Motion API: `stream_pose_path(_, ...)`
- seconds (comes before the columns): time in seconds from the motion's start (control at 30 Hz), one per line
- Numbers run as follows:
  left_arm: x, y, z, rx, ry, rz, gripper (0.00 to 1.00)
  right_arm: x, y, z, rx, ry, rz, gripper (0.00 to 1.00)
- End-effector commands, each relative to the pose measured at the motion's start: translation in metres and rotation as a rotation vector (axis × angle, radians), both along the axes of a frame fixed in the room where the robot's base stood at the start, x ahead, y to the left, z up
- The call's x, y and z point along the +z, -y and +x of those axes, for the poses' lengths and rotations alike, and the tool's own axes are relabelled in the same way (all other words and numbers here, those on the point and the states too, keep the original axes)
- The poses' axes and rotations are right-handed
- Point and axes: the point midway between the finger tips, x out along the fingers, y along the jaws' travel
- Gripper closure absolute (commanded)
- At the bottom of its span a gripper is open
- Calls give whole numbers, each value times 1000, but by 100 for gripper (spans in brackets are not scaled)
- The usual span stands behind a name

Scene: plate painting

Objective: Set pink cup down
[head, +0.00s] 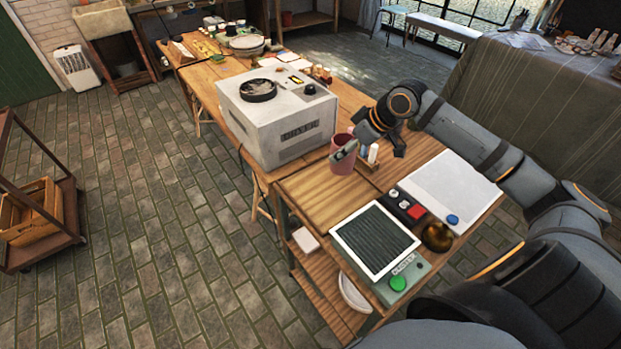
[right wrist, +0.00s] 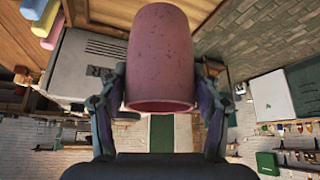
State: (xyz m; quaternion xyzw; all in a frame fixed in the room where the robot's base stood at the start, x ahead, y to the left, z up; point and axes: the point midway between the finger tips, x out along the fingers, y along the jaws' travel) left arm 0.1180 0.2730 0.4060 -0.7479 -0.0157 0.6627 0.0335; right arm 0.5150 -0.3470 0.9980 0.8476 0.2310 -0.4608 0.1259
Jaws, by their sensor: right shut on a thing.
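The pink cup (head: 343,160) is at the far part of the near wooden tabletop, just right of the white kiln-like box. My right gripper (head: 357,148) is shut on it, with a finger showing in front of the cup. In the right wrist view the cup (right wrist: 160,60) sits between the two fingers of the gripper (right wrist: 160,95), one on each side. I cannot tell whether the cup's base touches the tabletop. My left gripper is not in view.
The white box (head: 280,115) stands close left of the cup. A bare wooden patch (head: 325,195) lies in front. Nearer are a dark ribbed panel (head: 375,240), a switch box (head: 402,205) and a white pad (head: 450,185).

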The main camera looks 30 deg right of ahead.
Motion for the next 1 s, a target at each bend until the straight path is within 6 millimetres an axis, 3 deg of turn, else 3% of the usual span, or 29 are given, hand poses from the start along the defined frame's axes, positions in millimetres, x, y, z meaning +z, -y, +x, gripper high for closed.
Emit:
stream_pose_path(0.13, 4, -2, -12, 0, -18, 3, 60, -5, -13, 13, 0, 6, 12, 88)
stream_pose_path(0.33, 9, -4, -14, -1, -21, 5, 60, -17, -35, 35, 1, 1, 11, 88)
stream_pose_path(0.6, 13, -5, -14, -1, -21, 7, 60, -66, -58, 61, -1, -2, 4, 88)
stream_pose_path(0.87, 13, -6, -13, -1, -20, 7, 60, -76, -62, 66, 0, -1, 1, 88)
stream_pose_path(1.0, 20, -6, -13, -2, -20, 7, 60, -95, -64, 67, -1, -6, 0, 88)
